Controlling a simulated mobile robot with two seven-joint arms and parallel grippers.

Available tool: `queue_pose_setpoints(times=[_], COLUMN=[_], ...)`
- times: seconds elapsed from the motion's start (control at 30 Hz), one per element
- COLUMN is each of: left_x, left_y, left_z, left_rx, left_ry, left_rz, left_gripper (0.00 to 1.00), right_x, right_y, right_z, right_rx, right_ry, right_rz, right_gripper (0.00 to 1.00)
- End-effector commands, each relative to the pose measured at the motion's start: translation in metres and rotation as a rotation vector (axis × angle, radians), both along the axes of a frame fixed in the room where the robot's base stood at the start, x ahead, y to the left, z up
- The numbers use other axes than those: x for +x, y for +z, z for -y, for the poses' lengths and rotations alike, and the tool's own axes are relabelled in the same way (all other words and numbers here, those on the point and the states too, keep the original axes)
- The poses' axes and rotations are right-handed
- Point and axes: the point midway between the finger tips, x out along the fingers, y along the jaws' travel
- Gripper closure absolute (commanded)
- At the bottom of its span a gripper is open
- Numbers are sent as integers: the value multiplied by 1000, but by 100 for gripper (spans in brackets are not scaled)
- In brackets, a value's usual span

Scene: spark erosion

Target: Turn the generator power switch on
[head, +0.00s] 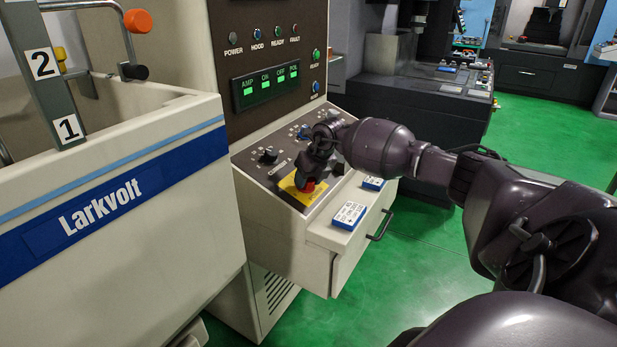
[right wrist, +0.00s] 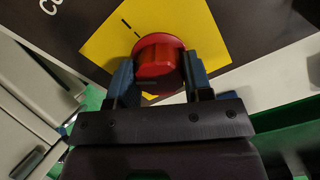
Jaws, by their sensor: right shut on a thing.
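The power switch is a red rotary knob (head: 306,187) on a yellow plate (head: 288,184) at the front of the sloped control panel. In the right wrist view the red knob (right wrist: 158,65) sits on the yellow plate (right wrist: 205,40), with a short black mark up and left of it. My right gripper (head: 312,172) reaches down onto the panel from the right. In the right wrist view its two fingers (right wrist: 160,78) are shut on opposite sides of the knob. The knob's exact turned position is hard to tell. My left gripper is not in view.
The generator's green display (head: 266,85) and lamps are above the panel. Small black knobs (head: 268,156) sit left of my gripper. Blue-and-white blocks (head: 349,214) lie on the ledge above a drawer handle (head: 381,225). The Larkvolt tank (head: 110,190) stands at left. Green floor lies right.

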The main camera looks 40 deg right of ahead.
Motion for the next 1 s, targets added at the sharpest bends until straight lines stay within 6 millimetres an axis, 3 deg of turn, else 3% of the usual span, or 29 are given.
queue_pose_setpoints(times=[0.6,1.0], left_x=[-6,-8], left_y=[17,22], left_z=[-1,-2], left_rx=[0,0], left_ry=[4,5], left_rz=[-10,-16], left_gripper=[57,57], right_x=[0,0], right_y=[2,2], right_z=[0,0], right_rx=[190,281], right_ry=[-547,-805], right_rz=[-56,-82], right_gripper=[77,77])
